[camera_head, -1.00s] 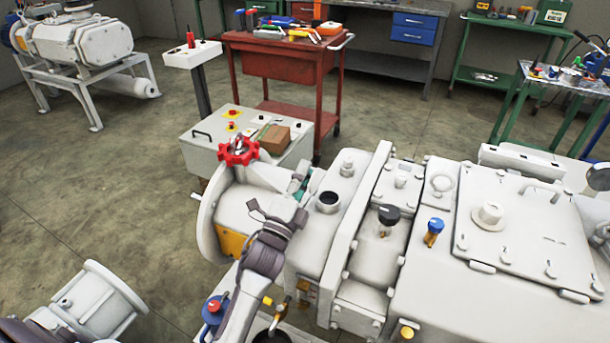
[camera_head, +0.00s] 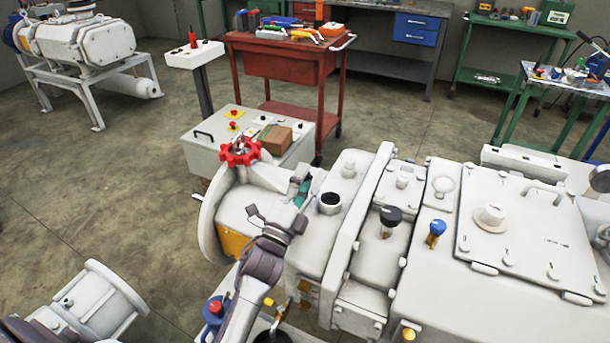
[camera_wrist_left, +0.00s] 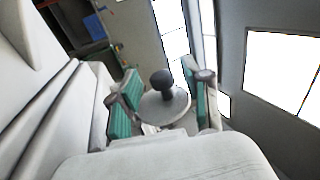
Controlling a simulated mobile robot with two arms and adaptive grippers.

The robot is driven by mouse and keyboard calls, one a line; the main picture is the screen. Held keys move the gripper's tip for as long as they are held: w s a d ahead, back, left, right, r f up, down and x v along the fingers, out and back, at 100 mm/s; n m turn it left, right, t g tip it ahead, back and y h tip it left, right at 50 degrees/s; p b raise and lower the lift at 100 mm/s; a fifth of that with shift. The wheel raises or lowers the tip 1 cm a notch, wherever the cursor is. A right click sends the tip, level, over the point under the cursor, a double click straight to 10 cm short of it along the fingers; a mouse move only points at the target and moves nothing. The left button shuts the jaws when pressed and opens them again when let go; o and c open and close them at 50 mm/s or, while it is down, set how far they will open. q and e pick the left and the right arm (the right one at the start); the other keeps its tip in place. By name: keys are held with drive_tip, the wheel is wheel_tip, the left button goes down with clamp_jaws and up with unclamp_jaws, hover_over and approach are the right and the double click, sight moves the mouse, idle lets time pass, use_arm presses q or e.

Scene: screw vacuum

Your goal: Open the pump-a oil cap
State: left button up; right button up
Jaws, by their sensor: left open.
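The pump (camera_head: 350,250) is a large white machine across the front of the head view. A black round-topped cap (camera_head: 390,215) stands on its top, with a blue-topped fitting (camera_head: 436,228) to its right. A short white neck with a dark top (camera_head: 329,202) sits nearer my left gripper. My left gripper (camera_head: 303,189), with teal pads, is open just left of this neck. In the left wrist view a black knob (camera_wrist_left: 162,82) on a pale disc appears between the open fingers, with visible space on both sides. I cannot tell which fitting this is. My right gripper is not in view.
A red handwheel (camera_head: 239,152) stands left of the gripper. A control box (camera_head: 210,150) with a brown carton (camera_head: 275,138) is behind it. A red tool cart (camera_head: 290,65) stands further back.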

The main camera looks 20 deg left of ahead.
use_arm(q)
drive_tip(key=v, duration=1.1)
